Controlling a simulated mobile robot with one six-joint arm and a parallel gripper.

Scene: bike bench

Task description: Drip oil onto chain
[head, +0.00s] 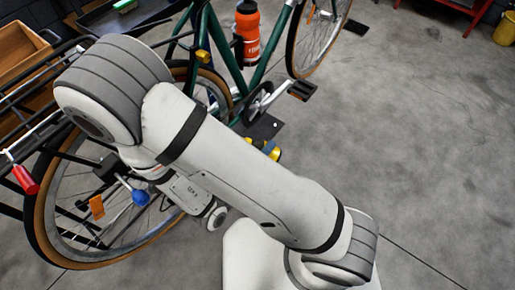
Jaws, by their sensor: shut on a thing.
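The green bike (215,40) stands behind my arm. Its crank and chainring (258,103) show just above my forearm. The chain cannot be made out from here, and most of its run towards the rear wheel (42,225) is covered by my arm. Small yellow and blue parts (272,151) peek out from behind my forearm below the crank. I cannot tell whether they belong to an oil bottle. My gripper is hidden behind my own arm, so what it holds is not visible.
A pedal (302,90) sticks out to the right of the crank. An orange bottle (247,32) is on the frame. A blue knob (140,198) is by the rear wheel, and a red handle (26,180) is at the far left. The floor (420,130) at right is clear.

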